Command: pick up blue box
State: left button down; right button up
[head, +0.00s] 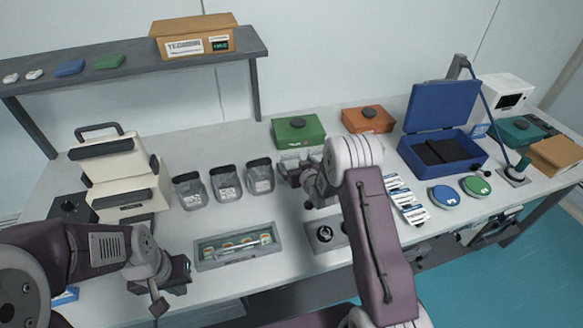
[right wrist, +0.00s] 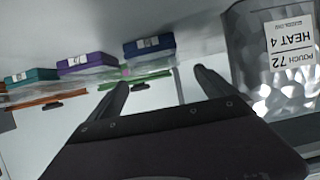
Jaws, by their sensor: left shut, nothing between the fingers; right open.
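A small blue box (right wrist: 150,46) with a white label shows in the right wrist view, beyond the fingertips and apart from them. In the head view I cannot make it out; my right arm may hide it. A larger blue case (head: 440,150) stands with its lid up at the right of the table. A small blue item (head: 69,68) lies on the shelf. My right gripper (right wrist: 162,80) is open and empty; in the head view it hangs right of the pouches (head: 226,183). My left gripper (head: 157,305) is shut and empty at the table's front left.
In the right wrist view, a purple box (right wrist: 86,63) and a teal box (right wrist: 31,77) line up with the blue one; a silver pouch (right wrist: 275,60) is close at the right. Green (head: 298,131) and orange (head: 367,119) cases stand behind. A grey tray (head: 205,263) lies in front.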

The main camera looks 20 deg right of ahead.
aim_at(293, 160)
jog(key=shift+w+d+f, duration=0.25)
jog(key=shift+w+d, duration=0.05)
jog(key=shift+w, duration=0.05)
jog(key=x, duration=0.5)
jog(key=shift+s+a+p, duration=0.1)
jog(key=shift+p, duration=0.3)
jog(key=shift+s, duration=0.1)
jog(key=shift+c, duration=0.6)
jog(key=c, duration=1.4)
jog(key=shift+o, duration=0.2)
notch_tip(293, 160, up, 18)
